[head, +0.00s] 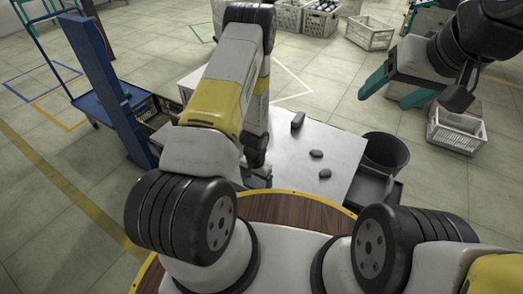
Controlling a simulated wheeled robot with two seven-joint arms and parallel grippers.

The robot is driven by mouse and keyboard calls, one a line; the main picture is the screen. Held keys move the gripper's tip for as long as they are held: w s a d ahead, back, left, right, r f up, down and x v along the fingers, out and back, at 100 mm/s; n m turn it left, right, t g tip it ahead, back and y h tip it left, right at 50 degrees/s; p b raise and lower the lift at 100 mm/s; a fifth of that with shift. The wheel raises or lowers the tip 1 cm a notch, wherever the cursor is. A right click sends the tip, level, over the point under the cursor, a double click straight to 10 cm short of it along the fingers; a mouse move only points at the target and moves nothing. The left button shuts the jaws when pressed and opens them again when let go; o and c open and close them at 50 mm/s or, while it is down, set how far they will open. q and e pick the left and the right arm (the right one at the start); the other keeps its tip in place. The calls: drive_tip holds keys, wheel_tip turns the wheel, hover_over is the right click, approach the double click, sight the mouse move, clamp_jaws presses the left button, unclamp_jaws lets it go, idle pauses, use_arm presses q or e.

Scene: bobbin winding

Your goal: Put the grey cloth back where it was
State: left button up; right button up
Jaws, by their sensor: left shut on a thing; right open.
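My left arm reaches forward over the white table (345,148), and its own links cover most of its gripper (257,178). Only bits of teal finger show at the table's near left part. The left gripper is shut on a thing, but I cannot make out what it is. I cannot pick out the grey cloth for certain. My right gripper (393,91) is open and empty, raised at the upper right, away from the table. A dark grey oblong item (297,120) and two small dark rounded items (316,154) (325,173) lie on the table.
A dark round bin (385,152) stands right of the table, with a dark tray (380,188) near it. A blue cart (90,105) stands to the left. Pale crates (455,132) (370,33) stand on the floor at right and back.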

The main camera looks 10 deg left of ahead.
use_arm(q)
drive_tip(key=w, duration=0.2)
drive_tip(key=w+a, duration=0.1)
drive_tip(key=w, duration=0.2)
drive_tip(key=w+a, duration=0.1)
drive_tip(key=w, duration=0.2)
drive_tip(key=shift+a+f, duration=0.15)
drive_tip(key=shift+f, duration=0.25)
drive_tip(key=shift+w+a+f, duration=0.1)
drive_tip(key=shift+w+f, duration=0.05)
drive_tip(key=shift+f, duration=1.6)
drive_tip(key=shift+f, duration=0.1)
drive_tip(key=o, duration=1.2)
